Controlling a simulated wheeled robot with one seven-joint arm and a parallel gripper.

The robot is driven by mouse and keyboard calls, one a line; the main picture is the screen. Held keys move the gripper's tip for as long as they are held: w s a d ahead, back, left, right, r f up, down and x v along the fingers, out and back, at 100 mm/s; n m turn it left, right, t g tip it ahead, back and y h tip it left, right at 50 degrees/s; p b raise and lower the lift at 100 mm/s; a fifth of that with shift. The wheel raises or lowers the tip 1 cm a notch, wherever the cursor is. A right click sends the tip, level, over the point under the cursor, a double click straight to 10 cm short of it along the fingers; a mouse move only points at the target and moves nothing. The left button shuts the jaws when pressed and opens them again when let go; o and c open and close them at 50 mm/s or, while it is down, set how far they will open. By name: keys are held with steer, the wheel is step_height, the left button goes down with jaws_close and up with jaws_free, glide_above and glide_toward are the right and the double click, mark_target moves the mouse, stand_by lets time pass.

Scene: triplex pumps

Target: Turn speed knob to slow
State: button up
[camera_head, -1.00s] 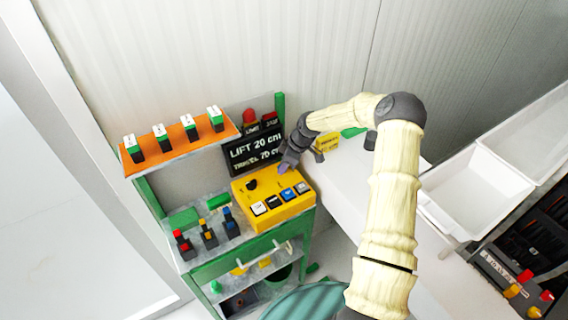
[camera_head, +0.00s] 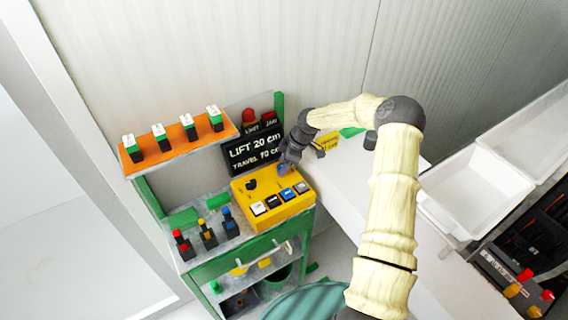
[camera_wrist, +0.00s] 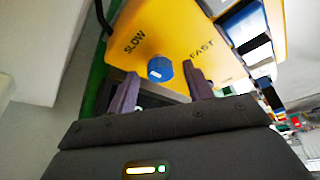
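The yellow control box (camera_head: 294,208) sits on the green bench. In the wrist view its yellow face (camera_wrist: 178,28) carries the words SLOW on the left and FAST on the right. The blue speed knob (camera_wrist: 160,69) is between these words, with a white mark on its lower part. My gripper (camera_wrist: 158,82) is open, with one dark finger on each side of the knob. The right finger is close to it and the left stands farther off; I cannot tell whether either touches. In the head view my gripper (camera_head: 286,166) is over the box's back right part, largely covering the knob.
A black sign (camera_head: 252,152) stands behind the box. An orange shelf (camera_head: 180,142) with several switches is at the left. Small coloured levers (camera_head: 208,234) stand left of the box. Buttons (camera_head: 287,194) line its front. White trays (camera_head: 462,192) are at the right.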

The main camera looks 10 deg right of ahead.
steer(key=shift+r, duration=0.1)
steer(key=b+v, duration=0.4)
steer(key=v, duration=1.3)
steer(key=shift+d+r, duration=0.1)
steer(key=s+a+f+m+h, duration=0.2)
steer(key=s+a+m+h, duration=0.15)
steer(key=s+a, duration=0.5)
steer(key=s+d+m+t, duration=0.1)
steer(key=s+m, duration=1)
steer(key=s, duration=0.8)
steer(key=shift+s+d+h, duration=0.15)
steer(key=shift+s+h, duration=0.1)
steer(key=shift+h, duration=0.1)
